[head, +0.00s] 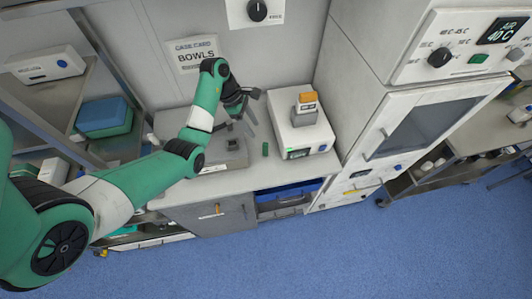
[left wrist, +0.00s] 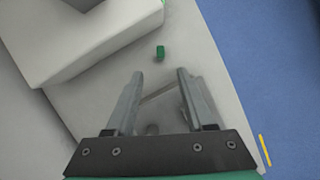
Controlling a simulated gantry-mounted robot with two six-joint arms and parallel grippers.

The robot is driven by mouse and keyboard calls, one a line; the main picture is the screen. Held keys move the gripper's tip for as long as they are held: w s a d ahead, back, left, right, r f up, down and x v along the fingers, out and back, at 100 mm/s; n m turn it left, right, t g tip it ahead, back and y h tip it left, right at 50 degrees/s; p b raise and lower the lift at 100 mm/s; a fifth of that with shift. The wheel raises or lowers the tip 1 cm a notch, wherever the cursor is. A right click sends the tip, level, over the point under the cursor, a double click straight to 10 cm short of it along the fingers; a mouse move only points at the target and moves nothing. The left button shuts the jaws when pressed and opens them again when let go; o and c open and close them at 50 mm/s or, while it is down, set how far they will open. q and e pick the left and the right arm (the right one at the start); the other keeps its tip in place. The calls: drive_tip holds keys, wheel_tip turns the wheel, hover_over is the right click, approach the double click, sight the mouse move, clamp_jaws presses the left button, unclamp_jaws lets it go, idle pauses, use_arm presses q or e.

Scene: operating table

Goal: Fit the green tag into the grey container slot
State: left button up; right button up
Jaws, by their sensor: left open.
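A small green tag (head: 265,149) stands on the counter, between a grey container and a white device. It also shows in the left wrist view (left wrist: 160,52), beyond my fingertips. The grey container (head: 236,158) is on the counter to the left of the tag, partly hidden by my arm; its slot is too small to make out. My left gripper (head: 250,112) is above the counter behind the tag. In the left wrist view my left gripper (left wrist: 159,78) has its fingers spread with the tag apart from them. My right gripper is not in view.
The white device (head: 302,132) with an orange-topped block (head: 306,100) stands right of the tag, close by. A tall white cabinet (head: 375,125) bounds the counter on the right. The wall with a "BOWLS" sign (head: 195,54) is behind. The counter's front edge lies near the tag.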

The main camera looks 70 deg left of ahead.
sight(264, 144)
use_arm(q)
drive_tip(key=b+x, duration=0.2)
drive_tip(key=x, duration=0.9)
drive_tip(key=shift+w+d+f, duration=0.1)
drive_tip(key=shift+d+f, duration=0.05)
drive_tip(key=shift+d, duration=0.1)
clamp_jaws()
